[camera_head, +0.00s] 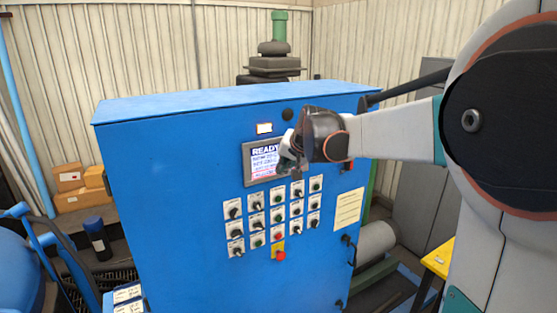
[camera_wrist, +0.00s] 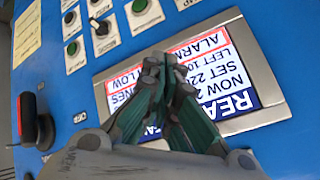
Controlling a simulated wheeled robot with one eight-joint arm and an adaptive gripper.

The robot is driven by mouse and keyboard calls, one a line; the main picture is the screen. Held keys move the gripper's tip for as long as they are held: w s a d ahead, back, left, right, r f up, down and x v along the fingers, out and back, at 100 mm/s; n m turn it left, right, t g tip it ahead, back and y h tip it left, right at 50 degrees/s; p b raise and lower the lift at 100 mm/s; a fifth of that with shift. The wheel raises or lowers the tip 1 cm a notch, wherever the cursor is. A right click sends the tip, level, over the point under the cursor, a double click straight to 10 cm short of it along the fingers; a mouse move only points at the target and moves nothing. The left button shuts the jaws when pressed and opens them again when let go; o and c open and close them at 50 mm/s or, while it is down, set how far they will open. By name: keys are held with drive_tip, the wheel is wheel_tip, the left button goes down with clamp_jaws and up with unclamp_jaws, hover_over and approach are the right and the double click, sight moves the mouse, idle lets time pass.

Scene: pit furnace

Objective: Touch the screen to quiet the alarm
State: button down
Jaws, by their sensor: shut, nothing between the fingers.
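The screen (camera_head: 262,163) is set in a grey frame on the front of a blue cabinet (camera_head: 170,180). It is lit and reads READY at the top, with smaller lines below. In the wrist view the screen (camera_wrist: 235,85) appears upside down, and the word ALARM can be read. My gripper (camera_head: 288,162) is at the right side of the screen and covers part of it. In the wrist view its closed green fingers (camera_wrist: 166,65) lie over the screen, tips near the frame's edge. I cannot tell whether they touch the glass.
Several knobs and buttons (camera_head: 257,219) sit below the screen, with a red button (camera_head: 280,255) under them. A lit lamp (camera_head: 264,128) is above the screen. A red-and-black switch (camera_wrist: 36,130) shows beside the screen. A paper label (camera_head: 347,208) is at the right.

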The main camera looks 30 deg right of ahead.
drive_tip(key=shift+w, duration=0.15)
drive_tip(key=shift+w, duration=0.3)
drive_tip(key=shift+w, duration=0.25)
idle(1.0)
drive_tip(key=shift+s, duration=0.75)
drive_tip(key=shift+w, duration=0.1)
drive_tip(key=s, duration=0.5)
idle(0.8)
